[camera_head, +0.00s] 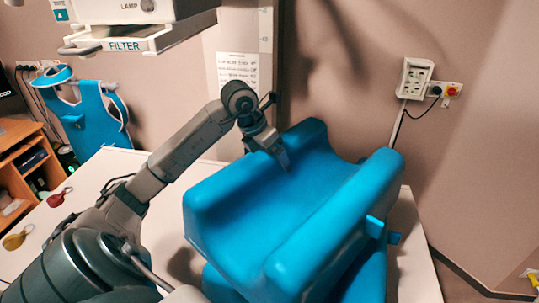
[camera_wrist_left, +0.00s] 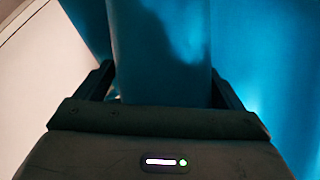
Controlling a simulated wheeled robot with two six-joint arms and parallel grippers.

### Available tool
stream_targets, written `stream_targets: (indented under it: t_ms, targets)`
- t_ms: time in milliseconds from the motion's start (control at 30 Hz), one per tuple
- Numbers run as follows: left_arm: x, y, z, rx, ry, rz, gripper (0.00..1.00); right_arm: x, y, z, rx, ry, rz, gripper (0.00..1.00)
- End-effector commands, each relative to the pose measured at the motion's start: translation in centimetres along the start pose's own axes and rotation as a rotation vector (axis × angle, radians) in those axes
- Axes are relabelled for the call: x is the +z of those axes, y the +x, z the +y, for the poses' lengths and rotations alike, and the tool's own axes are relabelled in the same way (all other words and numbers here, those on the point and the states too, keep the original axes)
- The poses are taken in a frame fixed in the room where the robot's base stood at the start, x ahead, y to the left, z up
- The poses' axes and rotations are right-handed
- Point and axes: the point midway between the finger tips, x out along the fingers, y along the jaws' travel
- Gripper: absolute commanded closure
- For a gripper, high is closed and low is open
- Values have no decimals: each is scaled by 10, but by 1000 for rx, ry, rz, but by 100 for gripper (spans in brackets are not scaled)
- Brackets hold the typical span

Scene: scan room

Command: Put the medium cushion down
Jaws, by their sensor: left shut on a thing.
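A large blue cushion (camera_head: 265,215) with raised sides fills the middle of the head view, tilted over a white table (camera_head: 120,175). My left gripper (camera_head: 278,158) reaches down to its far part. In the left wrist view, the fingers of my left gripper (camera_wrist_left: 162,72) are on either side of a blue upright part of the cushion (camera_wrist_left: 160,45) and shut on it. More blue material (camera_head: 365,275) shows below the cushion; I cannot tell whether it is a separate piece or whether they touch. My right gripper is not in view.
A lamp and filter housing (camera_head: 135,30) hangs at the upper left. A blue apron (camera_head: 92,115) hangs at the left wall, near a wooden shelf (camera_head: 25,165). Red (camera_head: 57,198) and yellow (camera_head: 17,239) small items lie at the table's left. A wall socket panel (camera_head: 414,78) is behind.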

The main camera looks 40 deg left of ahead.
Motion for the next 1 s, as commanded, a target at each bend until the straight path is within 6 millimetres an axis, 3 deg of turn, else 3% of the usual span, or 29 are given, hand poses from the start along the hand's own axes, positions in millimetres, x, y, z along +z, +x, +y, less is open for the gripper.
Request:
stream_targets:
  t_ms: [33, 67, 100, 433, 800, 1000]
  targets:
    - [0, 0, 0, 0, -2, 2, 82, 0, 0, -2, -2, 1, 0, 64]
    - [-1, 1, 1, 1, -3, 5, 7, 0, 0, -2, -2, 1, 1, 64]
    - [-1, 1, 1, 1, -2, 5, 0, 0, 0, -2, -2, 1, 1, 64]
    - [-1, -5, 2, 3, -1, 2, 0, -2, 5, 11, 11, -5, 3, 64]
    - [0, -62, 1, 3, 0, 0, 0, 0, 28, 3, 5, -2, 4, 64]
    - [-1, -74, 1, 1, -2, 3, 0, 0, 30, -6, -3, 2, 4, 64]
